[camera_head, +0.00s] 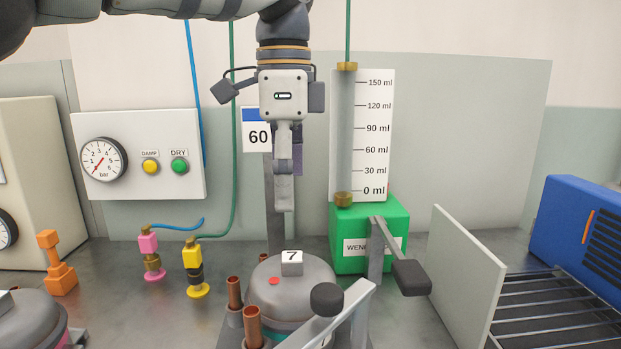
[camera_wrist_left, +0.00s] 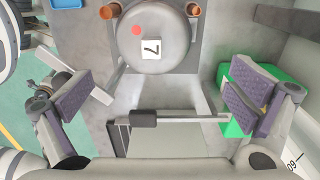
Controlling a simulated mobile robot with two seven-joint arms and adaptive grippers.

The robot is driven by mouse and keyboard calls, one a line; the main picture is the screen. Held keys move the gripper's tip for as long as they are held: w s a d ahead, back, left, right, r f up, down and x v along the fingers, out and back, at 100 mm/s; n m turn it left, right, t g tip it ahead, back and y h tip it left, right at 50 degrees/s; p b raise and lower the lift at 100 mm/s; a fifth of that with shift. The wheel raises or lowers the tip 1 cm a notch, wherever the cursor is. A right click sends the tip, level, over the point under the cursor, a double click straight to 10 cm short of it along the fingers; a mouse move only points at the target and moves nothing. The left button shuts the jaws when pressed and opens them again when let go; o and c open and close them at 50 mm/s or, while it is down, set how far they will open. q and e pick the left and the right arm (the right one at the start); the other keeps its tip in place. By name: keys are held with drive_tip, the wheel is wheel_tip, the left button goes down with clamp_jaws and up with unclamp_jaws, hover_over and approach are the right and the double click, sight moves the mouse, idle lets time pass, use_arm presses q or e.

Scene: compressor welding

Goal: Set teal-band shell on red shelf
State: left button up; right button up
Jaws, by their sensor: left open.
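A grey domed shell (camera_head: 290,285) marked 7, with a red dot, stands among copper stubs at the bottom middle of the head view; a little teal shows low on it. It also shows at the top of the left wrist view (camera_wrist_left: 150,25). My left gripper (camera_head: 284,203) points down above and behind the shell, apart from it. In the left wrist view its two padded fingers (camera_wrist_left: 160,105) are wide apart with nothing gripped between them. My right gripper is out of view. No red shelf can be made out.
Grey lever arms with dark knobs (camera_head: 327,299) (camera_head: 410,277) stand close right of the shell. A green box (camera_head: 372,222) with a measuring tube is behind. Another shell (camera_head: 28,322) with a pink band is at lower left. A grey panel (camera_head: 464,275) and rack stand right.

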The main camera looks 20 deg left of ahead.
use_arm(q)
hover_over(283, 256)
drive_tip(key=f, duration=0.4)
drive_tip(key=shift+s+f, duration=0.25)
drive_tip(key=shift+s, duration=0.05)
drive_tip(key=f, duration=0.7)
drive_tip(key=shift+w, duration=0.35)
